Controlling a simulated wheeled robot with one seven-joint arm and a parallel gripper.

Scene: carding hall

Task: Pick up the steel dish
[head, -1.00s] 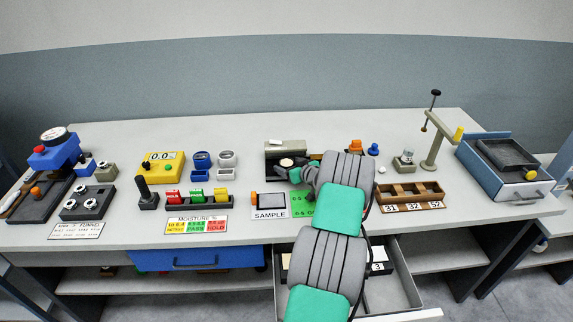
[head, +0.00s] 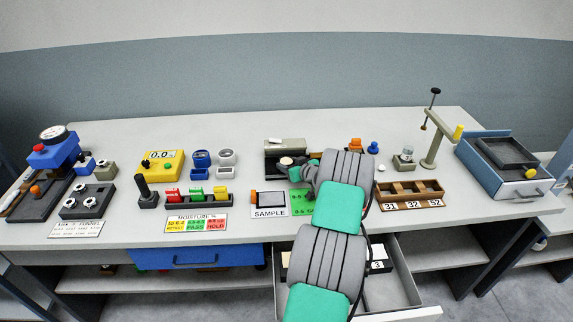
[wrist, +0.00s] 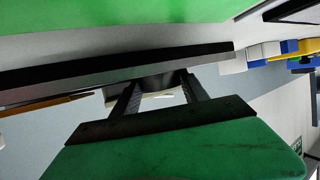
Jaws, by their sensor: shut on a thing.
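The steel dish (head: 286,161) is a small round thing with a pale top, at the front of the grey-beige box (head: 285,145) on the bench. My gripper (head: 295,163) reaches it from the right, partly hidden by my own wrist and arm. In the wrist view, my gripper's two dark fingers (wrist: 160,88) stand on either side of a dark rounded piece, the dish (wrist: 160,79), and are shut on it. The dish's underside and whether it touches the box's dark front cannot be told.
A framed SAMPLE plate (head: 269,204) and a green mat (head: 298,202) lie in front. A wooden compartment tray (head: 410,190) stands to the right, near a post stand (head: 437,145). An open drawer (head: 405,290) sticks out below the bench.

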